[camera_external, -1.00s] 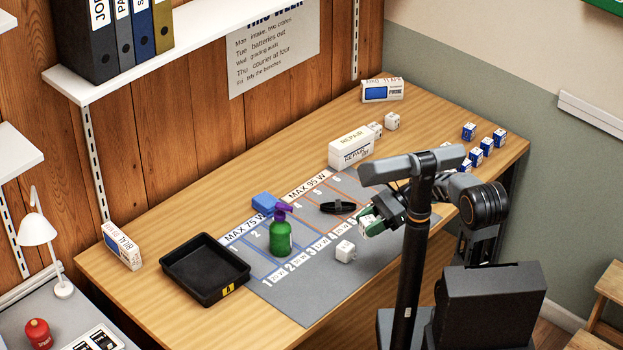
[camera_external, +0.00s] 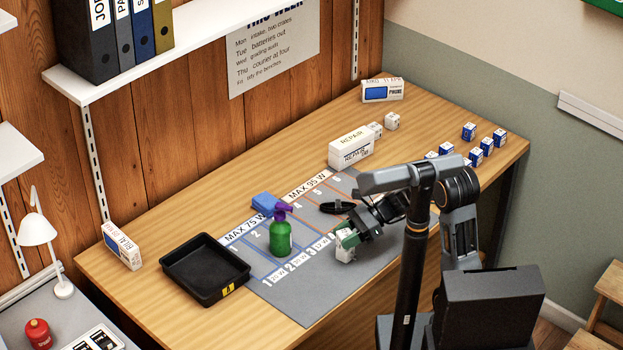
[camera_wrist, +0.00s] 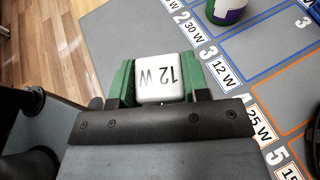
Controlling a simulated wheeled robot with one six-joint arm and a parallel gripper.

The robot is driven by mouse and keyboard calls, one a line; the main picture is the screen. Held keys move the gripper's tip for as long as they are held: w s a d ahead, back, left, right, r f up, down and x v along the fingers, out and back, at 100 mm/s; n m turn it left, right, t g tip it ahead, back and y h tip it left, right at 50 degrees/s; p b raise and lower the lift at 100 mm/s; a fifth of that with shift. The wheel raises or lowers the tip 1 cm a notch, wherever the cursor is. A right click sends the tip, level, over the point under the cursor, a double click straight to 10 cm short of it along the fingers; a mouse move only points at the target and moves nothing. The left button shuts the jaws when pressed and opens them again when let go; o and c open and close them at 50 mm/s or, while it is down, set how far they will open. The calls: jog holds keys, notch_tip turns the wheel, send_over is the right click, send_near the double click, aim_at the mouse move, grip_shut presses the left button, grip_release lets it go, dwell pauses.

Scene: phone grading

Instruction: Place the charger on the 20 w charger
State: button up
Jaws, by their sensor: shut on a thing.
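My gripper (camera_external: 346,237) is shut on a white charger, and its green fingers are on either side of it. In the wrist view the charger (camera_wrist: 158,78) shows "12 W" upside down on its top face. In the external view another white charger (camera_external: 344,256) stands on the grey mat directly under the gripper. The held charger sits on it or just above it; I cannot tell whether they touch. The lower charger's label is not readable, and it is hidden in the wrist view.
The grey mat (camera_external: 292,305) has numbered slots with watt labels. A green spray bottle (camera_external: 280,236), a black strap (camera_external: 338,208) and a blue block (camera_external: 264,203) are on it. A black tray (camera_external: 204,268) stands left. White boxes and several small blue-white boxes (camera_external: 469,131) are farther back.

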jog(key=shift+f, duration=0.3)
jog(key=shift+f, duration=0.1)
jog(key=o, duration=1)
